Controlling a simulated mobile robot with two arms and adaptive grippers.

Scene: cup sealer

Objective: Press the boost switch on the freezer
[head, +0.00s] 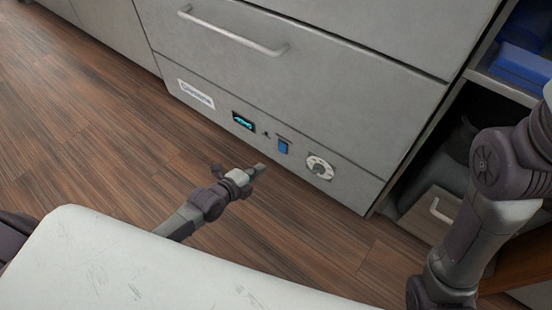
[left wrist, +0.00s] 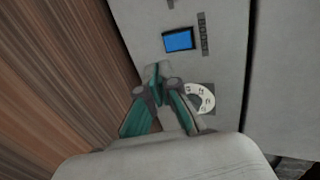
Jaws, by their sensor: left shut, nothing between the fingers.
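The freezer (head: 350,90) is a grey cabinet front with a control strip along its lower panel. Its switch is a blue rectangular rocker (head: 283,146), which also shows in the left wrist view (left wrist: 179,40) with a dark label beside it. My left gripper (head: 259,168) is shut and empty. It is in front of the panel, below and left of the blue switch in the head view. In the left wrist view its fingertips (left wrist: 158,68) appear below the switch; I cannot tell whether they touch the panel. My right gripper is out of view.
A round white dial (head: 319,167) is right of the switch, and it shows behind my fingers in the left wrist view (left wrist: 200,98). A lit display (head: 243,121) is to the left. A drawer handle (head: 232,34) juts out above. Wood floor (head: 90,130) is clear.

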